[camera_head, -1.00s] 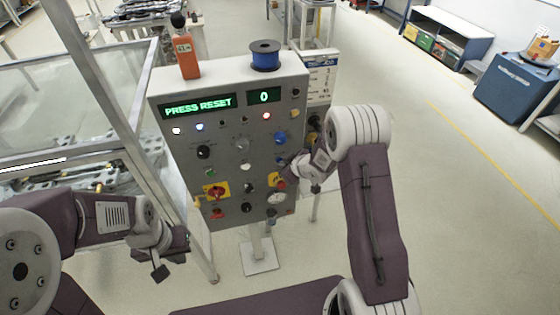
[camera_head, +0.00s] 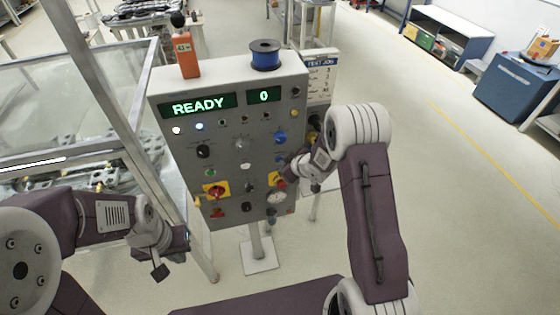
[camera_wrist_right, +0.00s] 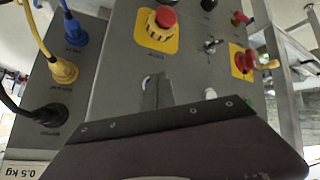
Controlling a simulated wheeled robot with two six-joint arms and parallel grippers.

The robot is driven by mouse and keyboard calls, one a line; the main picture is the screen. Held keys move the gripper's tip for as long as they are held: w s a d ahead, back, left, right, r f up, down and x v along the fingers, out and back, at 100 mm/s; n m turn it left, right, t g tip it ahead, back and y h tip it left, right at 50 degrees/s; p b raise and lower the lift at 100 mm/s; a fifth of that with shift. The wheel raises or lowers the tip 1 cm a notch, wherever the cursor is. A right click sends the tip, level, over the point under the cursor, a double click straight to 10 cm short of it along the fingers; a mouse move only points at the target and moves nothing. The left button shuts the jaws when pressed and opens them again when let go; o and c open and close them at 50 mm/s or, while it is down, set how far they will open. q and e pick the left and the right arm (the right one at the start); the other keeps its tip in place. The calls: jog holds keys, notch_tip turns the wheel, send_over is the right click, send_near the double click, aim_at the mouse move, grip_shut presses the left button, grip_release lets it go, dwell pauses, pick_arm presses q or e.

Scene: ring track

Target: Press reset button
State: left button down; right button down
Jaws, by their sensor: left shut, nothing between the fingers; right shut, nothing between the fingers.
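The grey control panel (camera_head: 225,130) stands in front of me, and its green text display (camera_head: 198,105) reads READY. A second display (camera_head: 264,95) shows 0. The panel carries several buttons, knobs and lamps; I cannot tell which one is the reset button. A blue button (camera_head: 280,138) sits at its right side. My right gripper (camera_head: 288,168) is shut at the panel's right side, just above a red mushroom button on a yellow plate. In the right wrist view its fingers (camera_wrist_right: 157,90) point at the panel face and hide part of it. My left gripper (camera_head: 165,262) is shut, low and left of the panel.
In the right wrist view a red mushroom button (camera_wrist_right: 165,17), a red rotary switch (camera_wrist_right: 243,62) and yellow (camera_wrist_right: 63,70) and black plugs (camera_wrist_right: 52,115) show. An orange device (camera_head: 186,56) and a blue spool (camera_head: 265,55) stand on the panel.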

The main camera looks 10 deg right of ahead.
jog(key=shift+s, duration=0.55)
jog(key=shift+s+d+b, duration=0.1)
jog(key=shift+s+b, duration=0.9)
jog(key=shift+s, duration=1.5)
